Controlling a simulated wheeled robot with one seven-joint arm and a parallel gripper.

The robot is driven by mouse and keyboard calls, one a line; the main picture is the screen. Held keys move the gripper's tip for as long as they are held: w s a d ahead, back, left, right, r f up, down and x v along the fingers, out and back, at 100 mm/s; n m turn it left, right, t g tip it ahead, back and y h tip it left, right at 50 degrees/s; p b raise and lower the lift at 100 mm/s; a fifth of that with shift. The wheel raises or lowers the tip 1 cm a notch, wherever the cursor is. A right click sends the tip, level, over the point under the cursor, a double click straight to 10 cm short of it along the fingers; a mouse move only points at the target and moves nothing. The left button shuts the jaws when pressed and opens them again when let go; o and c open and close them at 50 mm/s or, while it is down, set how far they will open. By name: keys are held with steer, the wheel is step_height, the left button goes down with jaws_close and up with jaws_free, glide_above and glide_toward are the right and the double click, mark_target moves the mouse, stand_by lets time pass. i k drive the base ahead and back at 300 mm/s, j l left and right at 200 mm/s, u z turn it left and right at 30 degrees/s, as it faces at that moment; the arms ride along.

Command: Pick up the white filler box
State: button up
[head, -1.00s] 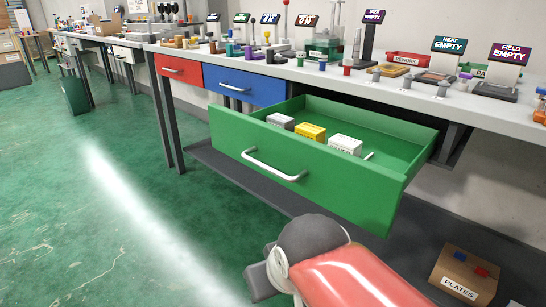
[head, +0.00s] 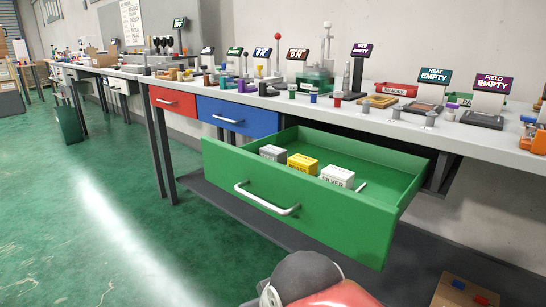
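The open green drawer (head: 310,215) under the bench holds three small boxes in a row. The white box (head: 337,176) is the rightmost; its front label is too small to read surely. A yellow box (head: 302,163) stands in the middle and a grey box (head: 272,153) at the left. A short white stick-like item (head: 361,187) lies right of the white box. Part of my arm, red and dark grey, shows at the bottom edge, below and in front of the drawer. My gripper's fingers are not in view.
The bench top (head: 345,106) above is crowded with small parts and signs. The red drawer (head: 173,102) and blue drawer (head: 238,116) are shut. A cardboard box (head: 462,291) is partly visible below at right. Green floor (head: 90,220) is clear at left.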

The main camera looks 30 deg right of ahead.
mark_target(344, 179)
steer(key=z, duration=0.75)
